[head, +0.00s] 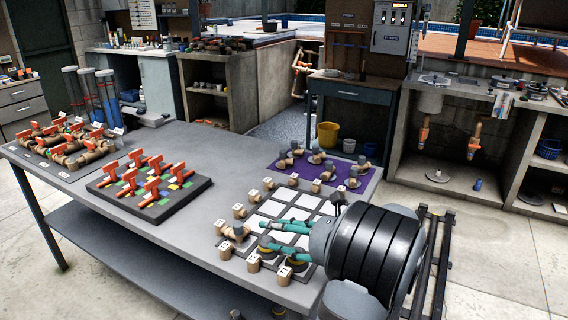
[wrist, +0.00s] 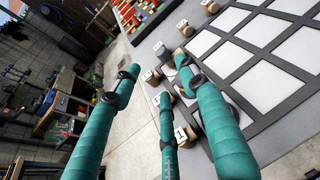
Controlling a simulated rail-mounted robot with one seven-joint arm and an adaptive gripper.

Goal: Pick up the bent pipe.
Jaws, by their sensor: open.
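My gripper (head: 272,235) has long teal fingers, spread apart with nothing between them. It is above the front left part of a white-squared grid board (head: 298,208). A short tan bent pipe (head: 236,232) with a grey end lies at the board's left corner, a little left of the fingertips. In the wrist view, my gripper's fingers (wrist: 150,80) reach over the board's edge, and a tan piece beside the right fingertip is mostly hidden. More short bent pipes with grey ends (head: 325,173) lie on a purple mat. The pictures do not settle which bent pipe is meant.
Tan blocks with white number cards (head: 254,262) line the board's edges. A dark tray (head: 150,200) of orange-handled pieces and tan valves (head: 70,148) are farther left on the grey table (head: 200,150). Open floor shows past the table edge in the wrist view (wrist: 125,150).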

